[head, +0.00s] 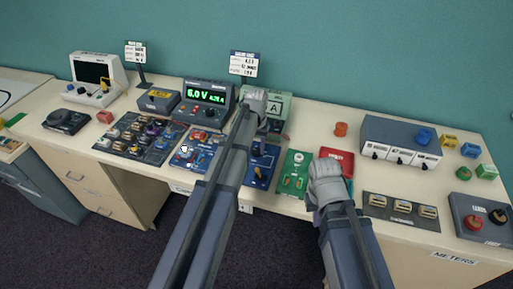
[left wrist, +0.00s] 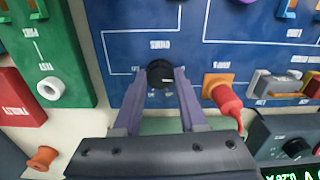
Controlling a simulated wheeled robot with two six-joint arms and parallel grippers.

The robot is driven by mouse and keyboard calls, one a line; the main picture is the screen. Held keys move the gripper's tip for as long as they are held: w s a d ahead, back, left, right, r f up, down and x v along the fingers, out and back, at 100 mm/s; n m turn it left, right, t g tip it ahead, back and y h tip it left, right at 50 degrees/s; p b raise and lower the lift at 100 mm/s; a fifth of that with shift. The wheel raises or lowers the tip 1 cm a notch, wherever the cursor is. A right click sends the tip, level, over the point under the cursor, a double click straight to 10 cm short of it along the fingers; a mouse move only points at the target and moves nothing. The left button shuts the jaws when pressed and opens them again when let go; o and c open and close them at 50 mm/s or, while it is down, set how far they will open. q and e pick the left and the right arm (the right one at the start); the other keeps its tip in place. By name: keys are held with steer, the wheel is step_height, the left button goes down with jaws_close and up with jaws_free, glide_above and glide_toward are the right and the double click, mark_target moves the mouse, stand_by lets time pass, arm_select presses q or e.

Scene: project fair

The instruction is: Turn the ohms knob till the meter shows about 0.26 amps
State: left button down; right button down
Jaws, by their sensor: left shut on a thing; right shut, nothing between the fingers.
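A black knob (left wrist: 160,73) sits on a blue circuit board (left wrist: 240,70) in the left wrist view. My left gripper (left wrist: 160,80) is shut on the knob, with one purple finger on each side. The blue board (head: 262,165) also shows in the head view, where my left arm hides the knob and fingertips. A pale box marked A (head: 273,107), behind my left wrist, is partly hidden and its reading cannot be seen. The power supply (head: 207,95) shows 6.0 V in green and a smaller amps figure, hard to read. My right gripper (head: 317,217) is shut and empty, mostly hidden behind its wrist.
A red plug (left wrist: 225,98) stands close beside the held knob. A green board (head: 294,173) and red board (head: 337,160) lie to the right. A grey-blue unit (head: 400,140) stands further right. An orange cylinder (head: 341,129) stands loose behind the red board.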

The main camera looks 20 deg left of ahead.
mark_target(256, 150)
arm_select(q)
steer(key=shift+m, duration=0.5)
steer(key=shift+c, duration=2.3)
jaws_free()
steer(key=shift+r, duration=0.1)
step_height(256, 150, up, 8)
steer(key=p, duration=0.8)
steer(key=shift+f, duration=0.2)
